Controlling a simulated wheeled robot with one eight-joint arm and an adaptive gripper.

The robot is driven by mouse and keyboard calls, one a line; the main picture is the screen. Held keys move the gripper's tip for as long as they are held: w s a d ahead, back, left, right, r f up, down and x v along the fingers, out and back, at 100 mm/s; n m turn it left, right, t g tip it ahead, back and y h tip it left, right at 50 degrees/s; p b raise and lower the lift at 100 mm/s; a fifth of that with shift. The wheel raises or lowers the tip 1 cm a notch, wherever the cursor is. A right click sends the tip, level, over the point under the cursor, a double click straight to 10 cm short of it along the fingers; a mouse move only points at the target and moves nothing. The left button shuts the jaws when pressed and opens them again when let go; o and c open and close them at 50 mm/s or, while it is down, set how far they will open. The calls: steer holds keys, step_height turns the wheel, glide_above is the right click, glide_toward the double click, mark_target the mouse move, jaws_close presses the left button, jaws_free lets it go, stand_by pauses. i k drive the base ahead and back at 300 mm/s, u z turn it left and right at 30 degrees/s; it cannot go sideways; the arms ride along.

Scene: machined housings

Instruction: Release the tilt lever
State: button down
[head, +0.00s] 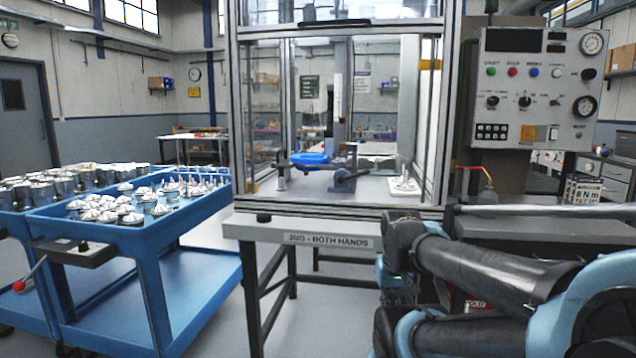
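A lever with a red knob (20,286) sticks out at the lower left, beside a dark grey box (82,251) on the front edge of a blue cart (150,225). It looks like the tilt lever, but no label on it can be read. The lever slants, with its knob low and to the left. My arm's dark and light-blue links fill the lower right, far from this lever. My gripper cannot be made out among them.
Small metal parts (105,207) cover the cart top, and another loaded blue cart stands behind. A framed glass enclosure (340,110) stands on a bench marked "JUG - BOTH HANDS" (328,241). A control panel (535,88) stands at right. Grey floor (318,318) shows below the bench.

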mark_target(341, 180)
steer(key=u, duration=0.25)
steer(key=k, duration=1.5)
steer(key=z, duration=0.6)
steer(key=i, duration=1)
steer(key=u, duration=0.05)
